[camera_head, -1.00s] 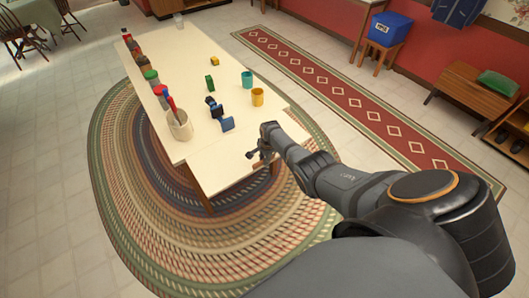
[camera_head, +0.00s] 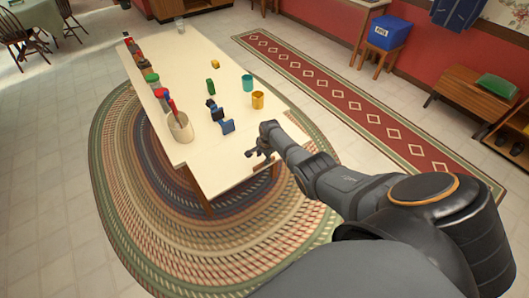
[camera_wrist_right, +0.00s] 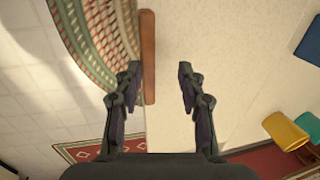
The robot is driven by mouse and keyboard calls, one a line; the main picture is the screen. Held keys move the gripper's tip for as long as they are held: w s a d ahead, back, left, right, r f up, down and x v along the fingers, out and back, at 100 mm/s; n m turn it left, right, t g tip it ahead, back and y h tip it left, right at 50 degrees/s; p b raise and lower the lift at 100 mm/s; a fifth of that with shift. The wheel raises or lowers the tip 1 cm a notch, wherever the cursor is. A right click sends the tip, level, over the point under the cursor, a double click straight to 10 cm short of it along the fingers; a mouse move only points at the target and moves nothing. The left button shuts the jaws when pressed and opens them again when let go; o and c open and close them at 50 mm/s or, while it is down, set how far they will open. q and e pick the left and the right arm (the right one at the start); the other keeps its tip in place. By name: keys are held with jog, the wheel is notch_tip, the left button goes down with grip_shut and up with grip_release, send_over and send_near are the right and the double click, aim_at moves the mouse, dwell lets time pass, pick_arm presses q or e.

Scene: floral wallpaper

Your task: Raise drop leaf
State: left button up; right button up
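The pale table (camera_head: 160,52) stands on a braided rug. A pale panel at its near end, apparently the drop leaf (camera_head: 215,178), slants or lies close to level with the top; I cannot tell its exact angle. A brown wooden strip (camera_head: 264,164) lies at its edge by my right gripper (camera_head: 259,152). In the right wrist view, the gripper (camera_wrist_right: 157,84) is open, with a wide gap between its fingers. The brown strip (camera_wrist_right: 148,58) lies along the pale panel's edge, nearer the left finger. Contact cannot be told. My left gripper is out of view.
The braided rug (camera_head: 250,240) and a red runner (camera_head: 360,110) lie on open floor.

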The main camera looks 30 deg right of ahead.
notch_tip(320, 180, up, 12)
jog(key=s, duration=0.2)
jog(key=shift+s+f, duration=0.15)
jog(key=shift+f, duration=0.1)
dwell(0.4)
jog(key=s+a+f+n+b, duration=0.1)
jog(key=s+f+n, duration=0.2)
jog(key=s+f, duration=0.55)
jog(key=s+f+n+h+b, duration=0.1)
jog(key=s+f+n, duration=0.3)
jog(key=f, duration=0.7)
jog(key=s+a+f+n+b, duration=0.1)
jog(key=s+f+n, duration=0.1)
jog(key=s+f, duration=0.65)
jog(key=s+a+f+n, duration=0.1)
jog(key=s+f+n, duration=0.2)
jog(key=s, duration=0.5)
jog(key=s+a+f+n+b, duration=0.1)
jog(key=s+a+f+n, duration=0.1)
jog(key=s+f, duration=0.4)
jog(key=s+a+f+n+g, duration=0.1)
jog(key=s+f+n, duration=0.3)
jog(key=s, duration=0.7)
jog(key=shift+s+a+f, duration=0.25)
jog(key=shift+a+f, duration=0.05)
jog(key=shift+a, duration=0.25)
